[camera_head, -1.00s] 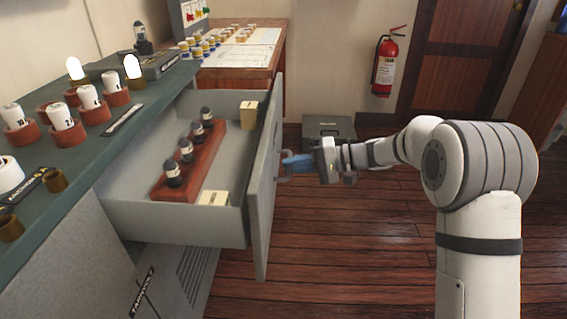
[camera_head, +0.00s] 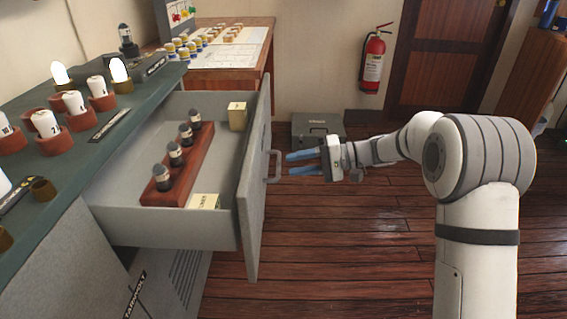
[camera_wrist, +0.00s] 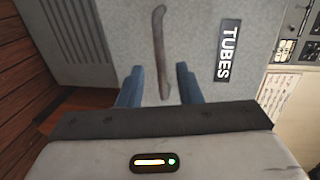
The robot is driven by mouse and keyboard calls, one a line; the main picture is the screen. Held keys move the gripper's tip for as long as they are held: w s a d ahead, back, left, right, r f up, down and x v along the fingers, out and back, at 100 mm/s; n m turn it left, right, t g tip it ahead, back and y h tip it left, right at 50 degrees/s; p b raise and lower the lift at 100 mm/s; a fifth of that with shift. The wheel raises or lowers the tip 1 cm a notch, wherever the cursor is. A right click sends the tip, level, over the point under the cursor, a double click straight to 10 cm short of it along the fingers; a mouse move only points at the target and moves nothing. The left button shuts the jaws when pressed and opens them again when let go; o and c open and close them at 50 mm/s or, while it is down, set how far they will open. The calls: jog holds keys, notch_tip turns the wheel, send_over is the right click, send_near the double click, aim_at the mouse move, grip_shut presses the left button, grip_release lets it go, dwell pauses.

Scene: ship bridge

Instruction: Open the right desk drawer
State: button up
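The desk drawer (camera_head: 165,229) is grey and stands pulled well out of the desk. Its front panel (camera_head: 254,190) carries a metal handle (camera_head: 273,167) on the outer face. My gripper (camera_head: 304,163) is just right of the handle, its two blue fingers spread and empty, apart from the handle. In the wrist view the handle (camera_wrist: 160,50) stands between and ahead of the blue fingers (camera_wrist: 158,88), beside a black "TUBES" label (camera_wrist: 228,51). Inside the drawer a reddish-brown rack (camera_head: 180,178) holds several dark-topped tubes, with two small cream boxes (camera_head: 237,115) near the front.
The green desk top (camera_head: 85,160) holds several white tubes in red sockets and two lit bulbs. A wooden table (camera_head: 264,55) stands behind. The wooden floor (camera_head: 350,250) in front is clear.

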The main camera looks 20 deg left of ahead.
jog(key=v, duration=0.3)
jog(key=shift+w+d+r+p, duration=0.1)
jog(key=shift+d+p, duration=0.2)
jog(key=shift+d, duration=0.05)
jog(key=shift+r, duration=0.1)
jog(key=s+d+r+m+t+h+p, duration=0.1)
jog(key=s+d+r+t+h+p, duration=0.2)
jog(key=s+d+r+p, duration=0.5)
jog(key=s+d+r+m+t+h+p, duration=0.2)
jog(key=s+d+r+h+p, duration=0.4)
jog(key=d, duration=0.8)
jog(key=s+d+r+m+t+h+p, duration=0.1)
jog(key=s+d+r+t+h+p, duration=0.2)
jog(key=s+d+r+p, duration=0.6)
jog(key=d+r+h+p, duration=0.2)
jog(key=d+r+p, duration=0.1)
jog(key=p, duration=0.1)
jog(key=shift+s+r+m+t+p, duration=0.25)
jog(key=shift+s+m+t+p, duration=0.05)
jog(key=shift+s+p, duration=0.1)
